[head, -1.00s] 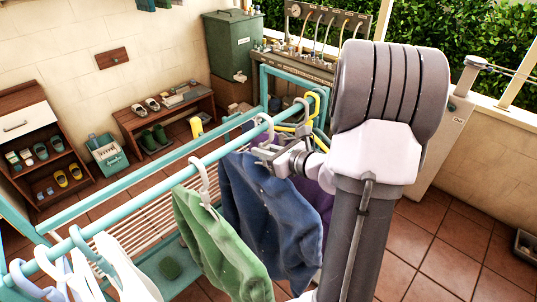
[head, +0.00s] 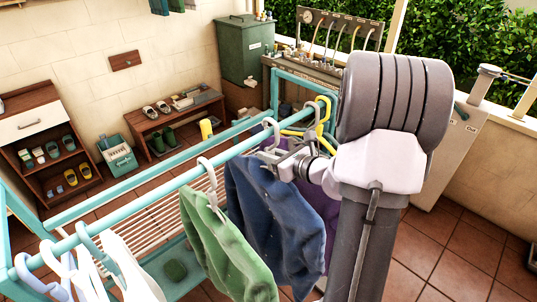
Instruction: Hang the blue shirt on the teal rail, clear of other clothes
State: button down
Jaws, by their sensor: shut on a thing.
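The blue shirt (head: 272,222) hangs below the teal rail (head: 150,190) at mid-view. Its pale hanger hook (head: 271,124) appears to loop over the rail; whether it rests there I cannot tell. My gripper (head: 277,160) is shut on the blue shirt's hanger just below the rail, with the fingertips partly hidden. A green shirt (head: 228,250) on a white hanger (head: 208,172) hangs nearer, at left, and its edge overlaps the blue shirt in view. A purple garment (head: 325,205) is close behind at right, partly hidden by my arm.
White hangers with white clothes (head: 125,265) crowd the rail's near left end. A yellow hanger (head: 322,118) and a grey one sit toward the far end. The rack's slatted shelf (head: 150,232) lies below. A bench (head: 175,118) and shoe shelf (head: 50,150) stand by the wall.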

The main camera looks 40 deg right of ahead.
jog(key=shift+f+b, duration=0.45)
jog(key=shift+f, duration=0.2)
jog(key=c, duration=1.3)
grip_release()
jog(key=s, duration=0.8)
jog(key=s+d+b, duration=0.1)
jog(key=s, duration=0.3)
jog(key=shift+a, duration=0.1)
